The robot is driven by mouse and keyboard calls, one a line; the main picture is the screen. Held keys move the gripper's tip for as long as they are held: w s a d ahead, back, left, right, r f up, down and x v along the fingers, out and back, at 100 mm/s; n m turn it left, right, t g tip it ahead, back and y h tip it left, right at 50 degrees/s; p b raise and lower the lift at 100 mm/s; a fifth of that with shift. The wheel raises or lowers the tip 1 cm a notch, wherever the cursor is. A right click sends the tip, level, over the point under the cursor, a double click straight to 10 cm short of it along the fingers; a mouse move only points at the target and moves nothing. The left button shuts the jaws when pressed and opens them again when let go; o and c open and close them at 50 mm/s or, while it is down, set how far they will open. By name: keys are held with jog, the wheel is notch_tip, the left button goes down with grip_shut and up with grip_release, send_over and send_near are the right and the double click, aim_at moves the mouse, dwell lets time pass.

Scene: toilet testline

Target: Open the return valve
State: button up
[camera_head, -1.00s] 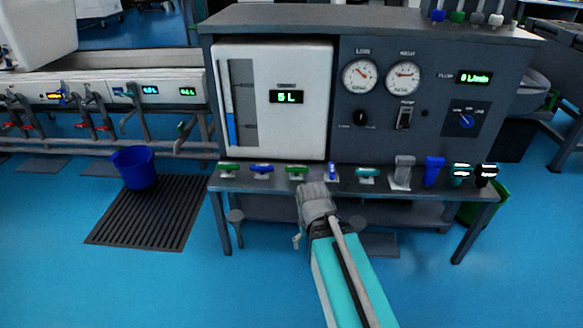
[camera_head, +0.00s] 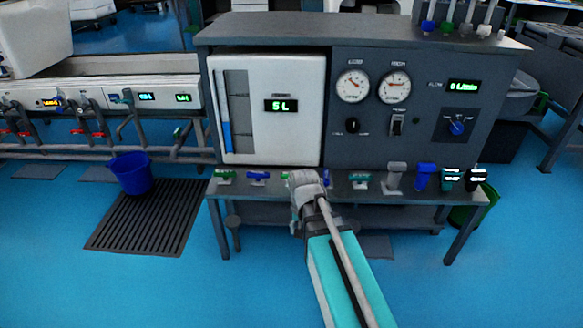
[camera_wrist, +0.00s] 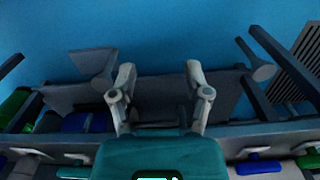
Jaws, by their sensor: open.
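A row of small valve handles runs along the front ledge of the test bench. In the head view they include a green one (camera_head: 223,175), a blue one (camera_head: 258,177) and a teal one (camera_head: 360,179). No label that I can read marks which is the return valve. My gripper (camera_wrist: 160,75) is open and empty in the wrist view, its two fingers apart. In the head view the grey end of my arm is at the middle of the ledge and mostly hides the handles there. Whether it touches one is hidden. A blue handle (camera_wrist: 258,167) also shows at the lower right of the wrist view.
The bench (camera_head: 265,32) carries a white tank panel (camera_head: 290,140) reading 5 L, two gauges and a flow display (camera_head: 464,86) reading 0 L/min. Taller fittings, including a grey one (camera_head: 395,178), stand right of my arm. A blue bucket (camera_head: 131,172) stands left. Open floor lies in front.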

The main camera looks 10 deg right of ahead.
jog(key=w+r+m+p, duration=0.9)
jog(key=w+r, duration=0.1)
jog(key=w, duration=0.1)
notch_tip(320, 180, up, 8)
jog(key=m+p, duration=0.8)
send_over(292, 173)
jog(key=shift+r, duration=0.1)
notch_tip(292, 173, down, 14)
jog(key=b, duration=1.4)
jog(key=shift+r, duration=0.1)
grip_shut()
